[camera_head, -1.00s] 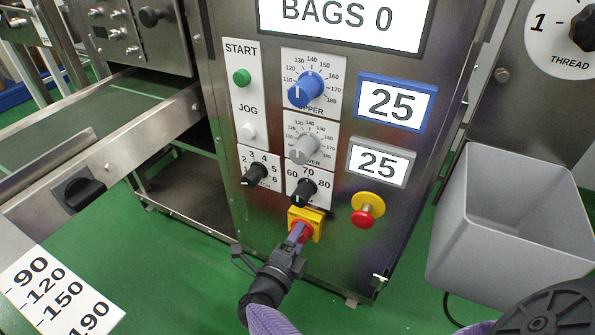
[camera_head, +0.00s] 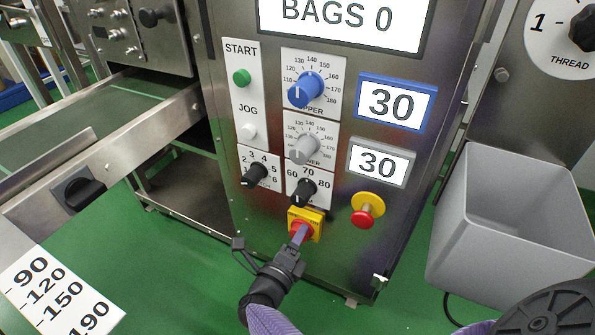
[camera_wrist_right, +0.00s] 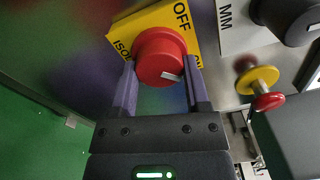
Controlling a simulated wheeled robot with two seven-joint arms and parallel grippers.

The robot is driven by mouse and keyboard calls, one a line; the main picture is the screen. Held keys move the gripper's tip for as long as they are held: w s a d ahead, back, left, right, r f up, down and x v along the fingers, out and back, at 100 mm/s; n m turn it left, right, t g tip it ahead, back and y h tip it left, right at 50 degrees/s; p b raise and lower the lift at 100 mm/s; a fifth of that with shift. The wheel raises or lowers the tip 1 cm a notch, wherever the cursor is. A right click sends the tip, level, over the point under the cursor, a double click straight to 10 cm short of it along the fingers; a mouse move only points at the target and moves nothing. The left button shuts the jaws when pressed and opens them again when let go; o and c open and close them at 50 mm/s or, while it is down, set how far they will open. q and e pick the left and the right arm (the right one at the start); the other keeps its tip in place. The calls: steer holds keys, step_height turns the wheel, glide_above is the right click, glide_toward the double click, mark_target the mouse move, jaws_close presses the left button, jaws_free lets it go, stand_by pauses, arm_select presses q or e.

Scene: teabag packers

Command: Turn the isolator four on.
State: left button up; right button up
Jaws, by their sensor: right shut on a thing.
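The isolator is a red round knob (camera_head: 308,229) on a yellow plate (camera_head: 318,220) low on the steel cabinet's front. The right wrist view shows the red knob (camera_wrist_right: 160,52) and its yellow plate (camera_wrist_right: 185,22) with the word OFF and part of another label. My right gripper (camera_head: 300,233) reaches it from below. Its two purple fingers are shut on the red knob, one on each side. A white mark shows on the knob's edge near the right finger. The fingers hide part of the knob in the head view. My left gripper is not in view.
A red emergency button on a yellow base (camera_head: 368,209) sits right of the isolator. Black dials (camera_head: 303,192) sit just above it. Two displays (camera_head: 392,104) read 30. A grey bin (camera_head: 500,230) stands at the right. Green floor is open at the lower left.

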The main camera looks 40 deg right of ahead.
steer(key=o, duration=1.3)
steer(key=shift+a, duration=0.1)
steer(key=v, duration=1)
steer(key=shift+f+p, duration=0.1)
steer(key=shift+p, duration=0.2)
